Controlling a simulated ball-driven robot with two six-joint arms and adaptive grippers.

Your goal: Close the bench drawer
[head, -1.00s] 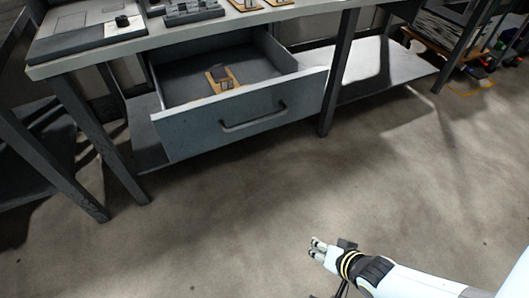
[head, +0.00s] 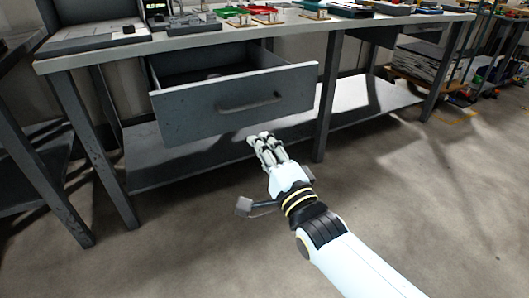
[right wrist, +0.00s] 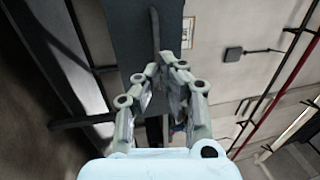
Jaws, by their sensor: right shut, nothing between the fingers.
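The bench drawer (head: 190,118) hangs open under the bench top, its grey front pulled out toward me. Its bar handle (head: 252,103) is on the front, and part of the dark inside shows above the front edge. My right gripper (head: 262,137) is shut and empty, with its fingertips just below the drawer front in the head view. In the right wrist view, the fingertips (right wrist: 172,66) point toward the drawer front (right wrist: 132,22) and the handle (right wrist: 155,30). I cannot tell whether they touch the front. My left gripper is not in view.
The bench top (head: 225,33) carries trays, small boards and blocks. A lower shelf (head: 350,103) runs beneath, and bench legs (head: 329,95) stand beside the drawer. Another bench stands at the left edge. The floor (head: 400,200) in front is clear.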

